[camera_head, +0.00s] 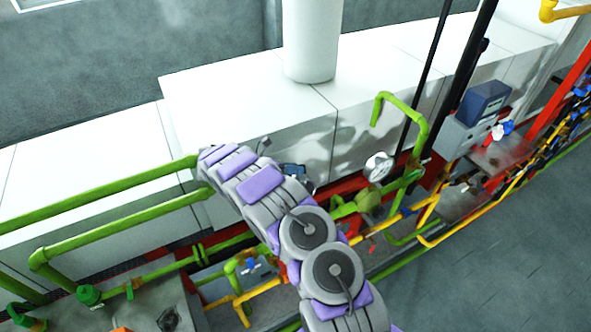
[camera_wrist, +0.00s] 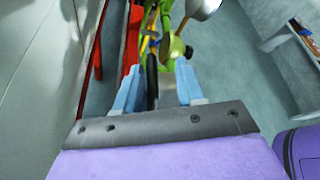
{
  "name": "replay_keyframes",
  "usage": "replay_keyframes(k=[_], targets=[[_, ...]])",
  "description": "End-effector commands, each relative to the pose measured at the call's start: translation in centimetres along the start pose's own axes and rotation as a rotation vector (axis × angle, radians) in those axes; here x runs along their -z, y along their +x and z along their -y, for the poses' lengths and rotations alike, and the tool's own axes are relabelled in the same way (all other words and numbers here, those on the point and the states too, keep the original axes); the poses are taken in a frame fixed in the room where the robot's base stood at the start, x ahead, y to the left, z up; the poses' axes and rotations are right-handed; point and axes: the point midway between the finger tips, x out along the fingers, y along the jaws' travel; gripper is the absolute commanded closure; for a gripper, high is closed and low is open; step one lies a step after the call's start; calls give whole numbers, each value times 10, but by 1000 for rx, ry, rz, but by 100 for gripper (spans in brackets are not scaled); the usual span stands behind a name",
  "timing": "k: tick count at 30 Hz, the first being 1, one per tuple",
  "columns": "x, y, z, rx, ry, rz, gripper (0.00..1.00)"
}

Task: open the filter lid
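I cannot tell for certain which part is the filter lid. A green rounded fitting (camera_head: 368,201) sits on the pipework right of my arm, below a white round disc (camera_head: 379,166). In the wrist view a green rounded part (camera_wrist: 173,48) shows just beyond the fingers, with a silver round part (camera_wrist: 203,8) at the top edge. My gripper (camera_wrist: 157,83) has two light-blue fingers spread apart, with a dark bar and pipework visible between them. I cannot tell whether the bar lies between the fingers or behind them. In the head view my arm mostly hides the gripper.
Green pipes (camera_head: 110,230) run along the left, and a green bent pipe (camera_head: 408,110) rises at the right. White panels (camera_head: 240,105) and a white column (camera_head: 311,40) stand behind. A grey box (camera_head: 468,125) and yellow pipes (camera_head: 470,222) are at right. Open floor (camera_head: 510,280) lies lower right.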

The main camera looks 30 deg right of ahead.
Motion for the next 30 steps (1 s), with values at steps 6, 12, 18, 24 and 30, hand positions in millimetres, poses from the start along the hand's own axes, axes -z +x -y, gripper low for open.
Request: replay_keyframes(k=[6,12,18,24,30], targets=[[2,-44,-3,-7,0,1,62],[2,-89,-3,-5,0,0,62],[2,-130,-3,-5,1,0,62],[2,-152,-3,-2,-3,-1,62],[1,-161,-3,-3,-1,-3,62]])
